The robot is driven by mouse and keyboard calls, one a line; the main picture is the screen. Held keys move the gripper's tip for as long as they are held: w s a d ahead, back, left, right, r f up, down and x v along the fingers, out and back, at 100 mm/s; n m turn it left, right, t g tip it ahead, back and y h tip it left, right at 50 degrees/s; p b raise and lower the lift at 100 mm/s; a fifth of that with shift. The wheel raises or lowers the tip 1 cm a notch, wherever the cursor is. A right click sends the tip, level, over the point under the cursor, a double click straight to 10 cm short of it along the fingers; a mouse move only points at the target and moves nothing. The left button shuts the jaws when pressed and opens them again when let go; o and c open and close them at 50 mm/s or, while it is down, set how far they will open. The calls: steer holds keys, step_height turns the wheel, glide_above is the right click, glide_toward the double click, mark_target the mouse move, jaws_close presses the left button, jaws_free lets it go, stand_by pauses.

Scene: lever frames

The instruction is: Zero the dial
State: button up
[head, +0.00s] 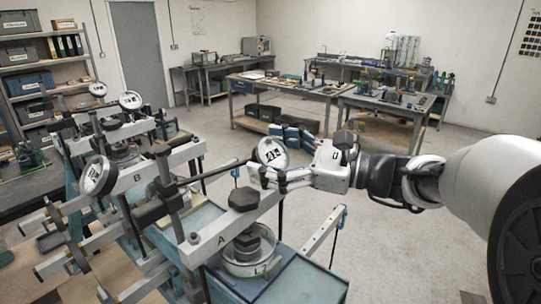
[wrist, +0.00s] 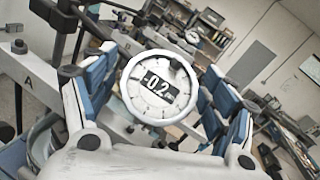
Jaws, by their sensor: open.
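A round white dial (head: 271,152) with a dark rim stands at the end of a thin arm on lever frame A (head: 220,240). My gripper (wrist: 158,72) is open, with one blue-padded finger on each side of the dial. In the head view my gripper (head: 277,157) comes in from the right at the dial. I cannot tell whether a finger touches the dial's rim.
Lever frame B (head: 135,180) stands behind and left of A. Other dials show at the left (head: 98,176) and farther back (head: 130,100). A round glass dish (head: 245,262) sits under frame A. Workbenches (head: 290,88) stand far back; the floor between is clear.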

steer(key=shift+c, duration=0.3)
steer(key=c, duration=1)
steer(key=n+g+p, duration=0.2)
steer(key=n, duration=0.1)
steer(key=n+g+p, duration=0.2)
steer(key=n+g, duration=0.1)
steer(key=shift+r, duration=0.2)
steer(key=shift+f+n+g+h+p, duration=0.1)
steer(key=shift+n+g+h+p, duration=0.6)
steer(key=shift+n+g+p, duration=0.7)
steer(key=shift+s+f+n, duration=0.1)
steer(key=shift+n, duration=0.4)
steer(key=shift+t, duration=0.3)
